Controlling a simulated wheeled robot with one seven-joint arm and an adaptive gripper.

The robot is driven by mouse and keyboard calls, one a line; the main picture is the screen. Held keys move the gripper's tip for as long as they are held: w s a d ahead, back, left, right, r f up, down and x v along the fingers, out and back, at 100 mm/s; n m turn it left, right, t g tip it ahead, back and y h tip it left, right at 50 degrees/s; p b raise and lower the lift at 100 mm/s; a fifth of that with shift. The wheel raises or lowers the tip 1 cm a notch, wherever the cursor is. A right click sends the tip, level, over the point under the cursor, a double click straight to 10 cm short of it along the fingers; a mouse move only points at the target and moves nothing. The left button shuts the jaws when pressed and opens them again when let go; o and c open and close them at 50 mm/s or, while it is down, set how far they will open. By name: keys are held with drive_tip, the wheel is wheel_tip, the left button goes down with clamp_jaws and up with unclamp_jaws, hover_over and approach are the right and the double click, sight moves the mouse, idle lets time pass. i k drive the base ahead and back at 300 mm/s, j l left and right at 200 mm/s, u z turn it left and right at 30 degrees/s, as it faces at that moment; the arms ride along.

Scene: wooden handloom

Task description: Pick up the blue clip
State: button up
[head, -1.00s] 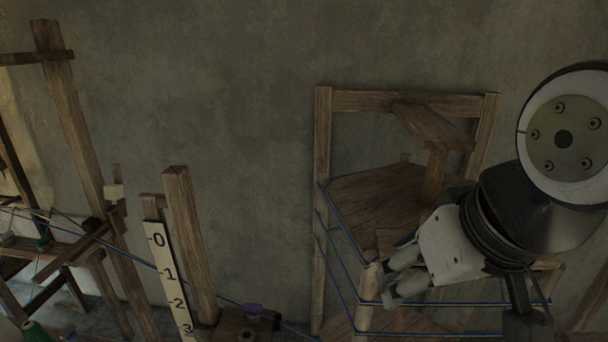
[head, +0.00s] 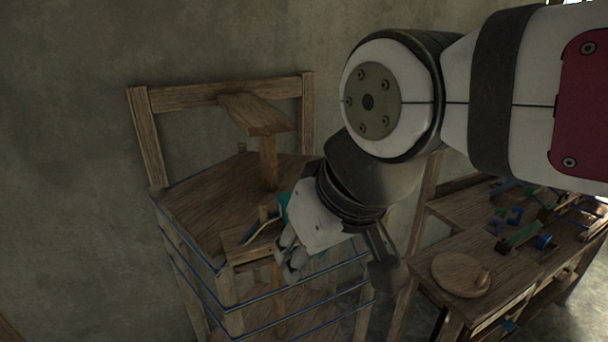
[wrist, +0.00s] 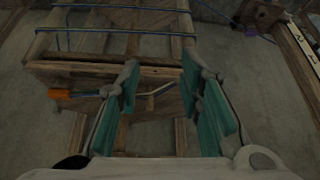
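No blue clip can be told for sure. Small blue pieces lie on the workbench at the right in the head view, one larger blue piece (head: 544,241) near its right side; they are too small to tell which is a clip. My gripper (head: 287,260) hangs beside the wooden rack, well to the left of the workbench.
The wooden rack (head: 222,190), strung with blue cord, stands close by my gripper. The workbench (head: 425,250) holds a round wooden disc (head: 460,274) and several small coloured parts. An orange piece (wrist: 59,93) shows in the wrist view. Bare wall lies at the left.

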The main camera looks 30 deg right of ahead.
sight(545, 239)
drive_tip(key=z, duration=2.45)
drive_tip(key=i+l, duration=0.15)
drive_tip(key=l, duration=0.15)
drive_tip(key=i+l+u, duration=0.1)
drive_tip(key=l, duration=0.2)
drive_tip(key=i+l, duration=0.15)
drive_tip(key=l, duration=0.15)
drive_tip(key=i+l+u, duration=0.25)
drive_tip(key=i+l, duration=0.5)
drive_tip(key=i, duration=0.1)
